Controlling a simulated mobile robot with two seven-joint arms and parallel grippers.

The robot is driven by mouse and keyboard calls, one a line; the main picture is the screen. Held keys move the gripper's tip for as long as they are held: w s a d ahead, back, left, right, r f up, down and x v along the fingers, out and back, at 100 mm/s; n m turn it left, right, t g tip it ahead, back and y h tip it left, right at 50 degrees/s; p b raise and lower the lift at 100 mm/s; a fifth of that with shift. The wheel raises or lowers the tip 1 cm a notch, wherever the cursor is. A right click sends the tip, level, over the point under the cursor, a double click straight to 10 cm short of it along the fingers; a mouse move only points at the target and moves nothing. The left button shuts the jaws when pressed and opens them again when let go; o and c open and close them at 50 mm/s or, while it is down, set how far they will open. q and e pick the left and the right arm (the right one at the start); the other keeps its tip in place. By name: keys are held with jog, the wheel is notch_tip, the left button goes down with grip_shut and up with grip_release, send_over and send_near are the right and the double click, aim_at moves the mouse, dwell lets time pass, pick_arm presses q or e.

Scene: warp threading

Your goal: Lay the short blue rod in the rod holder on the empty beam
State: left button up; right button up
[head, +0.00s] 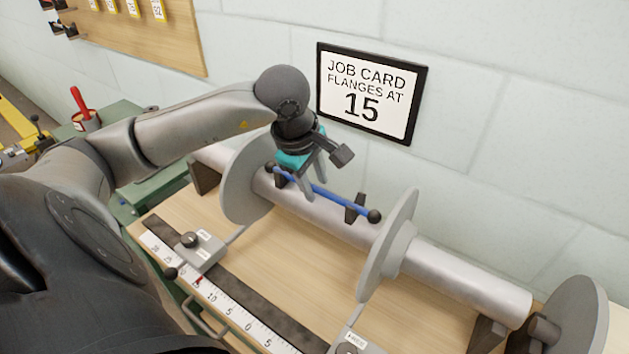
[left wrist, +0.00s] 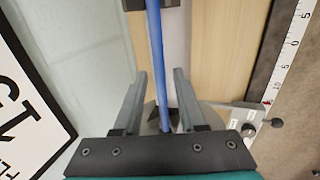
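The short blue rod (head: 338,199), with dark knobs at its ends, lies along the top of the grey beam (head: 460,278), between two flanges. It appears to rest in the dark upright brackets of the rod holder (head: 355,203). My left gripper (head: 314,186) is over the rod's left part, fingers pointing down. In the left wrist view the blue rod (left wrist: 157,55) runs between the two fingers of the left gripper (left wrist: 160,75), with a gap on each side, so it is open. My right gripper is not in view.
The round left flange (head: 243,185) and right flange (head: 390,245) stand on either side of the rod. A ruler (head: 225,303) with sliding blocks lies in front. A job card (head: 370,95) reading "FLANGES AT 15" hangs on the wall behind.

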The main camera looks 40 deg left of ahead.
pick_arm(q)
jog(key=shift+o, duration=0.6)
jog(key=p+v, duration=0.2)
jog(key=v, duration=1.3)
jog(key=shift+r, duration=0.1)
